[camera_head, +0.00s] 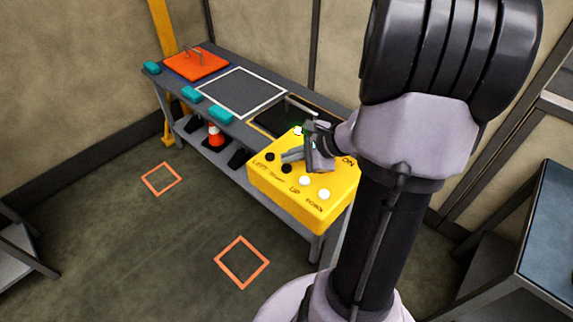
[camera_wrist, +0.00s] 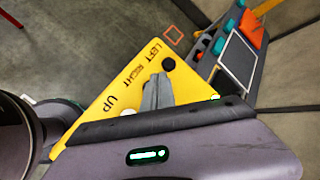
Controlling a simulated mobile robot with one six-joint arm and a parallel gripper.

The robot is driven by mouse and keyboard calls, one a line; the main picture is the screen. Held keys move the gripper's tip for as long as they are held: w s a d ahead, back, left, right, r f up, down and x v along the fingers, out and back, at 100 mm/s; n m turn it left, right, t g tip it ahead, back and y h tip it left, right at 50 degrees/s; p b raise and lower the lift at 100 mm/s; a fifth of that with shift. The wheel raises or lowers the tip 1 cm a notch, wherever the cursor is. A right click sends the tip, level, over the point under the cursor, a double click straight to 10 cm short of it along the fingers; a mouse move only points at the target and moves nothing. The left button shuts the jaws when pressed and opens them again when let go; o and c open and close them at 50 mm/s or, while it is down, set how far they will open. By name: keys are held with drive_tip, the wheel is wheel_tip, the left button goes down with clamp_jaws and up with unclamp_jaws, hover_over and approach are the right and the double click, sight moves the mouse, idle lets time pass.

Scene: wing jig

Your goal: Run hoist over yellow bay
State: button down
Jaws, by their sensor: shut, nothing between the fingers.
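A yellow control box (camera_head: 285,195) marked LEFT, RIGHT, UP, DOWN and ON stands at the bench's near end; its face also shows in the wrist view (camera_wrist: 95,105). It has a black left button (camera_head: 270,157), a black right button (camera_head: 286,168) and two white buttons (camera_head: 306,181). A green light (camera_head: 298,130) glows at its far edge. My gripper (camera_head: 287,156) is shut and empty, its tips over the box face close to the black buttons; contact cannot be told. In the wrist view the fingers (camera_wrist: 158,85) hide part of the button row. A yellow-edged bay (camera_head: 255,128) lies behind the box, partly hidden. The hoist is not clearly visible.
An orange panel with a handle (camera_head: 197,63) lies at the bench's far end, beside a white-edged bay (camera_head: 240,93). Teal blocks (camera_head: 221,114) line the front edge. A yellow post (camera_head: 162,30) stands behind. Orange squares (camera_head: 242,262) mark open floor.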

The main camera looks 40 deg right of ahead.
sight(290, 168)
wheel_tip(290, 168, up, 5)
drive_tip(key=p, duration=0.4)
idle(0.8)
idle(0.7)
